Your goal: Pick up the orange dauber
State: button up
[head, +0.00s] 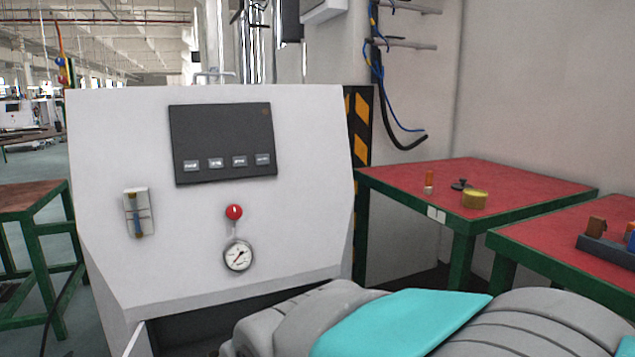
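A small upright orange item with a paler base, which looks like the orange dauber (429,182), stands on the red top of a green-framed table (520,180) at the right of the head view. It is small in the picture, so its details are hard to tell. My arm's grey and teal links fill the bottom right of the view. My gripper is not in view, so its opening and its distance from the dauber cannot be seen.
A yellow round tin (475,199) and a small dark item (460,184) sit right of the dauber. A second red table (560,236) in front holds a dark holder (606,251) with coloured pieces. A white cabinet (310,190) with a gauge (238,256) stands left.

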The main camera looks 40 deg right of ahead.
aim_at(427, 188)
jog(key=z, duration=1.7)
